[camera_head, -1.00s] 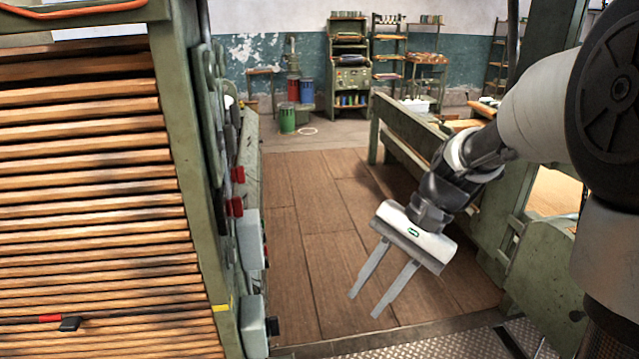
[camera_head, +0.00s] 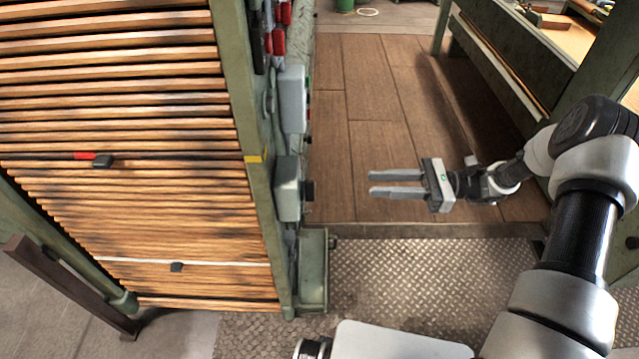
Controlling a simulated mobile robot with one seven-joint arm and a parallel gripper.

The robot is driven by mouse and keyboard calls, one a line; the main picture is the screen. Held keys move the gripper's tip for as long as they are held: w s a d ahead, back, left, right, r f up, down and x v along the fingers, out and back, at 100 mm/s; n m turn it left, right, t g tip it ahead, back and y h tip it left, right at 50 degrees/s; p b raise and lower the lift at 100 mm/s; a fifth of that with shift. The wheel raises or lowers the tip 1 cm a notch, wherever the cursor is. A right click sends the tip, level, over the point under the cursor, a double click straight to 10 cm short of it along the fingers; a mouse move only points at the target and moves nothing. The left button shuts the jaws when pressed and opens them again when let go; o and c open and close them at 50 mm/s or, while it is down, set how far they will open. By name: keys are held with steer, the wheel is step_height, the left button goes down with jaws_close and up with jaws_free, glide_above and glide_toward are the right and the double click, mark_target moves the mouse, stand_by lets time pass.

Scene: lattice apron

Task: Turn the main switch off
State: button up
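A grey box with a dark knob on its right face (camera_head: 308,191) is mounted low on the green machine post; this looks like the main switch. The knob is seen edge-on, so its setting cannot be told. A second grey box (camera_head: 293,98) sits above it, with small green and red parts on its right edge. My gripper (camera_head: 371,183) is open and empty. It is to the right of the lower box at about the same picture height, its two fingers pointing left toward it, with a clear gap between.
The green machine frame (camera_head: 245,110) with wooden slats (camera_head: 110,60) fills the left side. Red handles (camera_head: 279,40) stick out higher on the post. A green bench frame (camera_head: 505,65) stands at right. Wooden floor (camera_head: 380,140) and metal tread plate (camera_head: 400,270) are clear.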

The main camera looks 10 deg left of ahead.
mark_target(308, 191)
steer(key=x, duration=1.4)
steer(key=shift+a, duration=0.2)
steer(key=shift+s, duration=0.15)
jaws_close()
